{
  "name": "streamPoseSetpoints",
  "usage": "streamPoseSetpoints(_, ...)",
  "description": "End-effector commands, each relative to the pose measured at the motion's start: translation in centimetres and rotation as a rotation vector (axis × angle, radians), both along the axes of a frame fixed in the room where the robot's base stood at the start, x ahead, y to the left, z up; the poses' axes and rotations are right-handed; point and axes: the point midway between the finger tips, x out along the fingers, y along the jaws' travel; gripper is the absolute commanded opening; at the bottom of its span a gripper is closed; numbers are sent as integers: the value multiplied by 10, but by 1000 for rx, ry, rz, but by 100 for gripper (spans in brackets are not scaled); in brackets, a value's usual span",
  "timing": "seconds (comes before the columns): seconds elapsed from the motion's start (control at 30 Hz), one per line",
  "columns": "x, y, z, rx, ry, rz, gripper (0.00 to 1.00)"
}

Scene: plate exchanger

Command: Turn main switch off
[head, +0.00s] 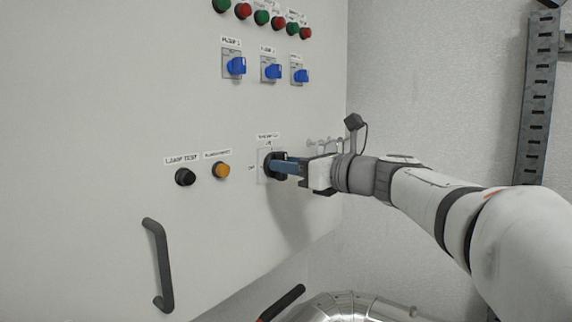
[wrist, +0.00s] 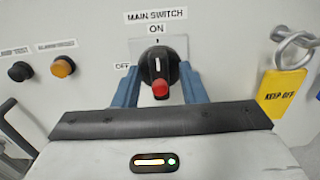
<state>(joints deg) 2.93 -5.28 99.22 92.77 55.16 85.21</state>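The main switch (wrist: 160,66) is a round black rotary knob with a white mark and a red lower end, on a light plate. Its mark points up at the ON label; the OFF label (wrist: 122,66) is at its left. In the head view the switch (head: 268,165) is partly hidden by my gripper. My gripper (head: 281,167) reaches it from the right. In the wrist view its blue fingers (wrist: 160,82) stand on either side of the knob. They look apart from its narrow handle, though contact is hard to judge.
A yellow KEEP OFF tag with a padlock (wrist: 281,92) hangs right of the switch. A black button (head: 185,177) and an orange button (head: 221,170) are to the left. Blue selector switches (head: 271,71) sit above. A dark cabinet handle (head: 159,265) sticks out lower left.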

Motion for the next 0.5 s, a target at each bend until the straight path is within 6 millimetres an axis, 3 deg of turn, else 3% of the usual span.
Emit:
streamPoseSetpoints(0.43, 0, -1, 0, 0, 0, -1, 1)
streamPoseSetpoints(0.5, 0, -1, 0, 0, 0, -1, 0)
